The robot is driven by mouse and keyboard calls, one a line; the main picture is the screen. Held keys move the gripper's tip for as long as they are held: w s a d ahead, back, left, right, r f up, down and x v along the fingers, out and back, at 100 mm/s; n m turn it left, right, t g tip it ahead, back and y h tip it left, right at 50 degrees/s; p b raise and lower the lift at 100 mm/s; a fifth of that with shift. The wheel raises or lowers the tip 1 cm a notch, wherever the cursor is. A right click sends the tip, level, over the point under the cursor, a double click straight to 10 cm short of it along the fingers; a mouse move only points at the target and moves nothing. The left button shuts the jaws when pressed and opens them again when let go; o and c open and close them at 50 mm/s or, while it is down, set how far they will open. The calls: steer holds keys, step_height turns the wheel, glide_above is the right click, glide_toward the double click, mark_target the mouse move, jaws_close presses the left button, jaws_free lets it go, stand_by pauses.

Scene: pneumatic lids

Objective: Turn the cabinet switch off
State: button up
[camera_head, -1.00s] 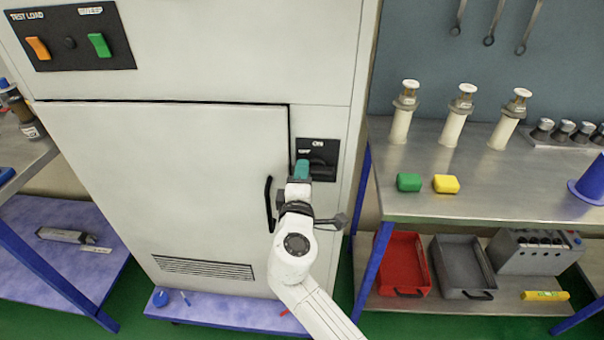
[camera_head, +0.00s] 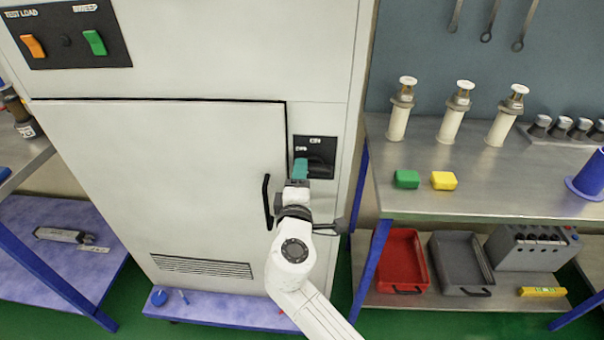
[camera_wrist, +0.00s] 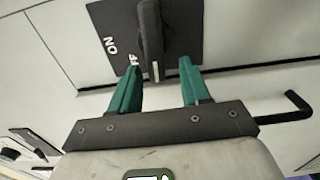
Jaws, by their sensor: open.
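The cabinet switch is a black rotary handle (camera_wrist: 151,35) on a black plate (camera_head: 325,147) with white ON and OFF lettering, on the front of the grey cabinet (camera_head: 160,180). The switch handle lies roughly level in the head view, partly hidden behind my gripper. My gripper (camera_head: 300,169) has teal fingers and is just in front of the plate's lower left part. In the wrist view my gripper (camera_wrist: 160,72) is open, with the handle's near end showing between and beyond the two fingertips. I cannot tell whether a finger touches it.
A black door handle (camera_head: 267,202) stands out from the cabinet door left of my gripper. A panel (camera_head: 66,60) with orange and green switches is at the top left. A metal workbench (camera_head: 480,195) with several parts stands to the right.

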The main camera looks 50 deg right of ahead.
steer(key=b+v, duration=0.1)
steer(key=v, duration=0.8)
